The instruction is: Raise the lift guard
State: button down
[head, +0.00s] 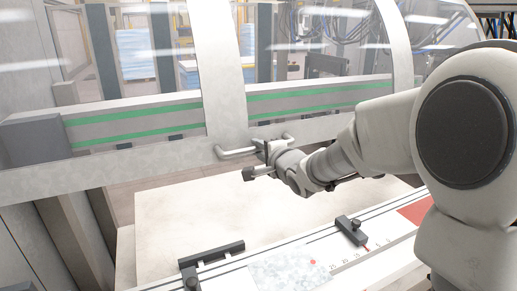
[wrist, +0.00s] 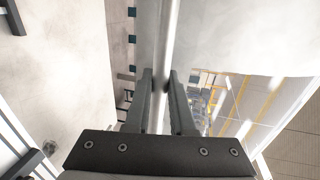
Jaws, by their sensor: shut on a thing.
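The lift guard (head: 225,95) is a clear curved screen in a pale metal frame, with a grey bar along its lower edge. A pale handle (head: 237,153) sticks out from the middle of that lower bar. My gripper (head: 262,148) is at the right part of the handle. In the wrist view my gripper (wrist: 161,85) has its two dark fingers on either side of the handle's bar (wrist: 166,45), shut on it. The guard's lower edge hangs above the work table, with a gap beneath it. My arm hides part of the guard's right side.
A pale work table (head: 190,215) lies below the guard. In front of it is a rail with a scale, black stops (head: 211,252) (head: 352,230), a grey metal sheet (head: 290,272) and a red patch (head: 414,212). A grey post stands at the left.

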dwell(0.3)
jog(key=c, duration=0.8)
grip_release()
jog(key=p+v, duration=0.2)
jog(key=v, duration=1.5)
jog(key=shift+s+d, duration=0.1)
jog(key=shift+s, duration=0.15)
